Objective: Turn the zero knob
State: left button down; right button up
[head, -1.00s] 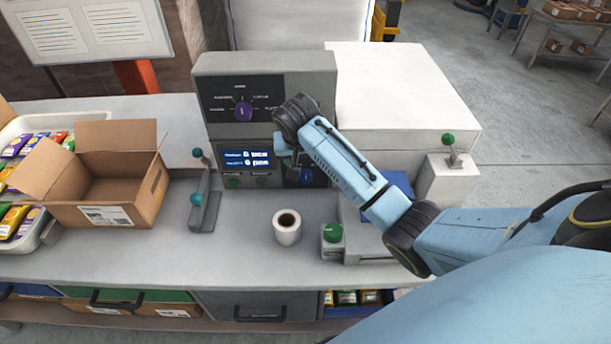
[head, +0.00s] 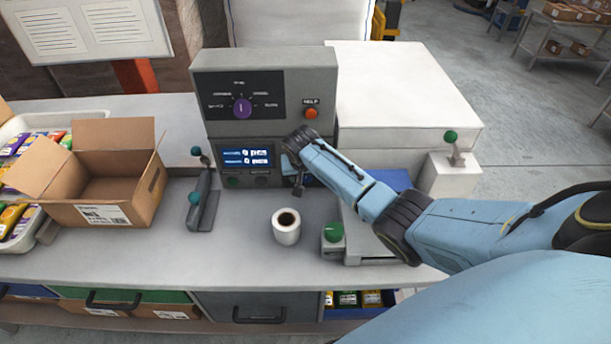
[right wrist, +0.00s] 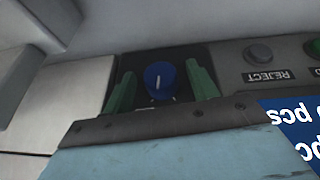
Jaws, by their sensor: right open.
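A blue round knob with a white pointer line (right wrist: 160,78) sits on a dark panel in the right wrist view. Its label cannot be read. In the head view my right arm mostly hides it on the lower right of the grey console (head: 262,62). My right gripper (head: 299,186) is at the console front. In the right wrist view its two green fingers (right wrist: 162,84) are open, one on each side of the blue knob, with gaps beside it. I cannot tell how deep they reach around it. My left gripper is not in view.
A purple selector knob (head: 242,108), a red HELP button (head: 311,113) and a lit display (head: 246,157) are on the console. A REJECT button (right wrist: 260,52) is beside the blue knob. A label roll (head: 286,226) and green button (head: 333,232) stand in front.

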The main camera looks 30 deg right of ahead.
jog(key=shift+c, duration=0.5)
jog(key=c, duration=0.9)
